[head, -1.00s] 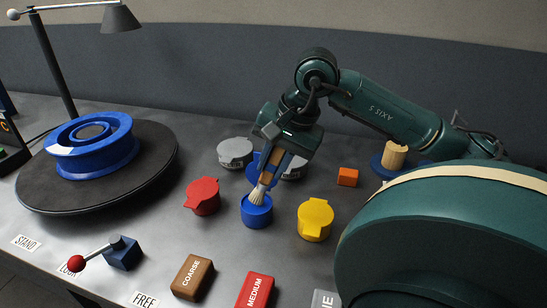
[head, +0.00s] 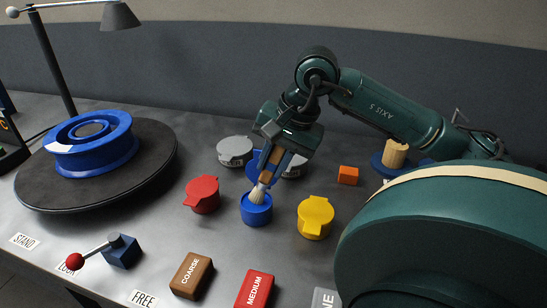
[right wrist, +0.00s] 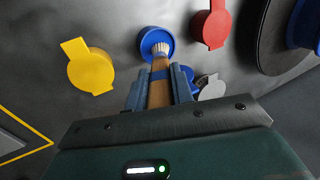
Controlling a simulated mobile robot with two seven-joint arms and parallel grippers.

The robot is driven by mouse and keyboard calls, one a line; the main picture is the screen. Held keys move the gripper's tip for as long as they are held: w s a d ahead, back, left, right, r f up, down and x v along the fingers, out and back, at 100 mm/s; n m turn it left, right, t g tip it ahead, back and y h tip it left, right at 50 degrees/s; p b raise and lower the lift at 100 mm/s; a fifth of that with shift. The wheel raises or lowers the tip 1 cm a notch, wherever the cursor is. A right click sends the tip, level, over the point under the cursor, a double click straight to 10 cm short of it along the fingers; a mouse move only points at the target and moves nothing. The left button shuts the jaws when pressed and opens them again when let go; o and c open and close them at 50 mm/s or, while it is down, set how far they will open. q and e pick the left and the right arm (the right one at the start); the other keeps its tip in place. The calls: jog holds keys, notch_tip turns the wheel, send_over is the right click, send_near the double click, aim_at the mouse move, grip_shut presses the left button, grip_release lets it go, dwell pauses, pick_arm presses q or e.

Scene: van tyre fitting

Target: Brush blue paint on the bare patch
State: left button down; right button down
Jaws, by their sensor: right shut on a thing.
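My right gripper (head: 271,166) is shut on a wooden-handled brush (right wrist: 160,92). The brush points down and its pale bristles (head: 257,195) are at the mouth of the open blue paint pot (head: 257,213). In the right wrist view the bristles overlap the inside of the blue pot (right wrist: 147,35); how deep they reach is unclear. A blue wheel rim (head: 95,150) lies on the dark round turntable (head: 150,178) at the left. A pale grey patch (head: 62,148) shows on the rim's left side. My left gripper is not in view.
Red (head: 202,194), yellow (head: 315,218) and grey (head: 235,151) lidded pots surround the blue pot. Brown COARSE (head: 191,276) and red MEDIUM (head: 255,291) blocks lie in front. A red-knobbed lever (head: 76,261) points toward the LOCK label. A lamp (head: 120,16) stands behind the turntable.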

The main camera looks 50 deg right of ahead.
jog(key=shift+f+b, duration=0.15)
jog(key=shift+b, duration=0.2)
dwell(1.2)
jog(key=shift+r+p, duration=2.3)
jog(key=shift+r, duration=1.3)
